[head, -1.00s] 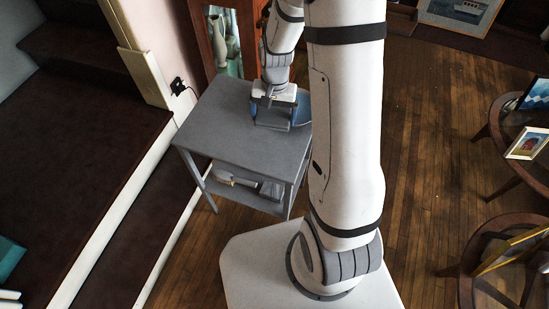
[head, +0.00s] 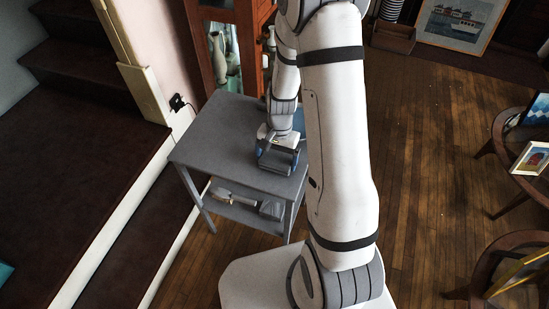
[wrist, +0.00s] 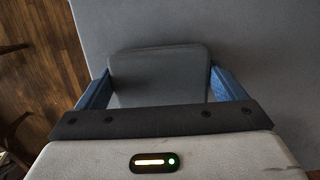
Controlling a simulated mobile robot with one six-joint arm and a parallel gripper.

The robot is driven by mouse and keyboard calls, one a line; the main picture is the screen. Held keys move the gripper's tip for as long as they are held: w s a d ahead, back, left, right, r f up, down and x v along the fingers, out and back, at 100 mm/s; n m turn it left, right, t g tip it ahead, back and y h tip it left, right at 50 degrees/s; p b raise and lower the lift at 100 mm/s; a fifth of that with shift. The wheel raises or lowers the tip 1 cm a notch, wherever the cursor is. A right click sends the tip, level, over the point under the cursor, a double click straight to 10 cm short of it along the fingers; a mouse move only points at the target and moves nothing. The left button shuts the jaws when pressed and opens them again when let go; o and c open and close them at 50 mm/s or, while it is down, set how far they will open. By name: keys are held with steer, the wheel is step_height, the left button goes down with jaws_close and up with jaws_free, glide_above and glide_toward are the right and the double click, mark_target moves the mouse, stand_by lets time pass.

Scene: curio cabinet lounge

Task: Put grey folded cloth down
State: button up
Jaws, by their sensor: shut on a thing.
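The grey folded cloth (wrist: 158,72) is a flat, rounded grey block between the two blue fingers of my gripper (wrist: 160,88) in the wrist view. My gripper is shut on it, with a finger at each side. In the head view my gripper (head: 278,150) is over the right part of a grey side table (head: 225,125). The cloth (head: 276,163) shows there as a dark grey shape under the gripper. It is at or just above the tabletop; I cannot tell whether it touches.
The tabletop left of my gripper is bare. A lower shelf holds grey items (head: 270,208). A glass-fronted wooden cabinet (head: 208,45) stands behind the table. Carpeted steps (head: 80,150) are at left. Round wooden tables with frames (head: 530,158) are at right.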

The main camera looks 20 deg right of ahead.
mark_target(278, 154)
steer(key=shift+f, duration=0.1)
steer(key=shift+f, duration=0.15)
steer(key=o, duration=1)
step_height(278, 154, up, 12)
steer(key=w+d, duration=0.1)
steer(key=s+r+n+t, duration=0.1)
steer(key=s+r+n, duration=0.1)
steer(key=s+r, duration=0.2)
steer(key=s+r+n+t, duration=0.1)
steer(key=s+r+n, duration=0.1)
steer(key=s+r, duration=0.3)
steer(key=s+a+r+n+t+h, duration=0.1)
steer(key=s+r+n+t, duration=0.1)
steer(key=s+r, duration=0.3)
steer(key=shift+s+a+r+n, duration=0.1)
steer(key=shift+s+r+n, duration=0.1)
steer(key=shift+s+n, duration=0.3)
steer(key=shift+w+r, duration=0.1)
steer(key=shift+w, duration=0.05)
